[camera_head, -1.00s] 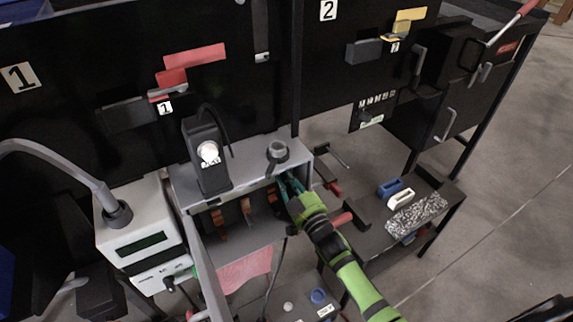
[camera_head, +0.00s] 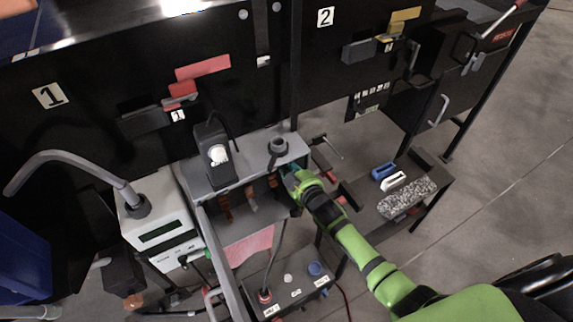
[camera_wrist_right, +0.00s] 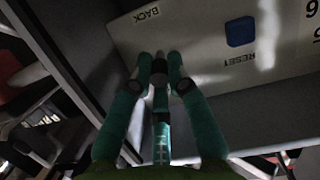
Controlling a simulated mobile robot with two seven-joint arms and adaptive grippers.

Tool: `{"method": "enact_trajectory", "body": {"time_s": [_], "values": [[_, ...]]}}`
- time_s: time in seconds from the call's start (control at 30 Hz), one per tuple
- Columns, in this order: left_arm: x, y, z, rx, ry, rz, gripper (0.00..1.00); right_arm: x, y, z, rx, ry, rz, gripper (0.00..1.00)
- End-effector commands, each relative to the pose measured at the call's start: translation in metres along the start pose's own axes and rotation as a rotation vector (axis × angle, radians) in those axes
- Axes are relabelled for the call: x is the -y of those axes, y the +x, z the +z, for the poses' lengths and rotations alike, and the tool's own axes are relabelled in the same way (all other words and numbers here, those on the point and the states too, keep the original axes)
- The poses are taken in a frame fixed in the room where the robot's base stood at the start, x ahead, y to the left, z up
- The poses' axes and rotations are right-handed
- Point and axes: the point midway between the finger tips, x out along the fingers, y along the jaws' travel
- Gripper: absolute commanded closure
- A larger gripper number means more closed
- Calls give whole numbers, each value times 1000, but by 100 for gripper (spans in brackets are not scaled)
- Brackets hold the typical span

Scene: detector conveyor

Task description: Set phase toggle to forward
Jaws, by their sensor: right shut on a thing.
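My right gripper (camera_head: 291,178) reaches into the right end of the grey open-fronted housing (camera_head: 240,218). In the right wrist view its teal fingers (camera_wrist_right: 160,78) are closed together on a small grey-black piece (camera_wrist_right: 160,63), which looks like the phase toggle. The fingers hide most of it, so its setting cannot be read. It stands at a pale panel (camera_wrist_right: 200,40) with a "BACK" label (camera_wrist_right: 146,13) just above the fingertips. A blue button (camera_wrist_right: 240,31) marked "RESET" is to the right. No forward label is visible. My left gripper is not in view.
A white meter (camera_head: 165,222) stands left of the housing. A box with buttons (camera_head: 290,288) is below it. At the right, a low shelf holds blue (camera_head: 383,171) and white (camera_head: 393,182) pieces and a speckled block (camera_head: 408,198). Black cabinets stand behind.

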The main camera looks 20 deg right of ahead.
Motion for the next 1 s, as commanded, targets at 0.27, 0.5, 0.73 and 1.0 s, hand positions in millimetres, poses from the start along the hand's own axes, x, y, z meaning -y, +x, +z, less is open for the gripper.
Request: {"method": "enact_trajectory", "body": {"time_s": [0.27,0.5,0.73,1.0], "values": [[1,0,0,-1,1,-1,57,0,0,-3,-6,0,0,59],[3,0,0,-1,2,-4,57,0,0,-1,-3,0,0,59],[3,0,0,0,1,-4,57,0,-16,0,-1,0,0,59],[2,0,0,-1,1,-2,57,1,-70,0,-1,0,-1,59]]}}
